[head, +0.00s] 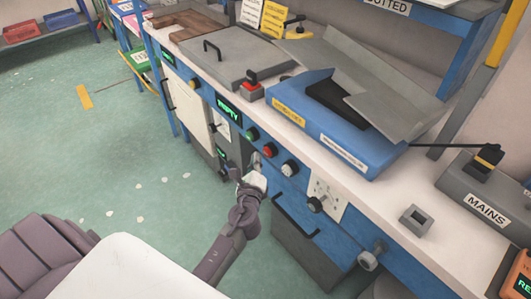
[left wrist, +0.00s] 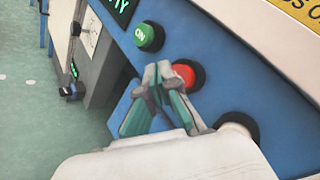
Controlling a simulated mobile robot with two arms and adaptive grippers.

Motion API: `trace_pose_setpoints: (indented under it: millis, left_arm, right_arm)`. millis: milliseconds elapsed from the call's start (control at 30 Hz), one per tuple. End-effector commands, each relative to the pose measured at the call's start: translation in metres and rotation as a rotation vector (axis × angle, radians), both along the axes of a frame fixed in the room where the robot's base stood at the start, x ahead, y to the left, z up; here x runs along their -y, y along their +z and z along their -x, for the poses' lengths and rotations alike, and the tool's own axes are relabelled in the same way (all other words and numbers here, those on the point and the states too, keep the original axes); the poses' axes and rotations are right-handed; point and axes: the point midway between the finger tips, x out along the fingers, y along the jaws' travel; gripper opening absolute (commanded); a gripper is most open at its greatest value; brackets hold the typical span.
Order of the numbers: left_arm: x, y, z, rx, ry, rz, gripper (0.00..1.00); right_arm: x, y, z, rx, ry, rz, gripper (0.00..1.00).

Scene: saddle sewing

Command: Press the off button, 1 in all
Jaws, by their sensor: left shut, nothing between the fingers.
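The red button (head: 269,150) sits on the blue front panel of the bench, between a green button (head: 252,134) and a white knob (head: 290,168). In the left wrist view, the red button (left wrist: 184,75) is partly covered by my finger, and no lettering shows on it. The green button (left wrist: 148,36) there reads "ON". My left gripper (head: 256,160) is shut and empty, in front of the panel by the red button. In the left wrist view, its fingertips (left wrist: 158,74) appear just left of the red button; I cannot tell whether they touch it. My right gripper is not in view.
A green display (head: 228,110) is left of the buttons. A dark handle (head: 295,216) and a dial plate (head: 326,198) sit lower right on the panel. A separate red button box (head: 252,90) and a blue machine (head: 335,125) stand on the benchtop. Floor at left is mostly clear.

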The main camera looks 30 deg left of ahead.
Motion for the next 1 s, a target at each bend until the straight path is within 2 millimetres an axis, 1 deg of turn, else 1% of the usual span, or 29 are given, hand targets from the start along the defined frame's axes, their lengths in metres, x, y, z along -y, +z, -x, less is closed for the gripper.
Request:
trace_pose_setpoints:
  millis: [300, 500, 1000]
  left_arm:
    - [-0.012, -0.001, 0.029, -0.002, 0.001, -0.001, 0.00]
    - [-0.018, 0.000, 0.043, -0.001, 0.001, -0.002, 0.00]
    - [-0.019, 0.000, 0.045, -0.001, 0.001, -0.001, 0.00]
  right_arm:
    - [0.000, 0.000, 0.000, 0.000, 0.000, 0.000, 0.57]
    - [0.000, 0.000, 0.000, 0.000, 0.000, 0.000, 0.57]
    - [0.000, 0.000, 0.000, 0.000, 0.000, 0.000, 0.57]
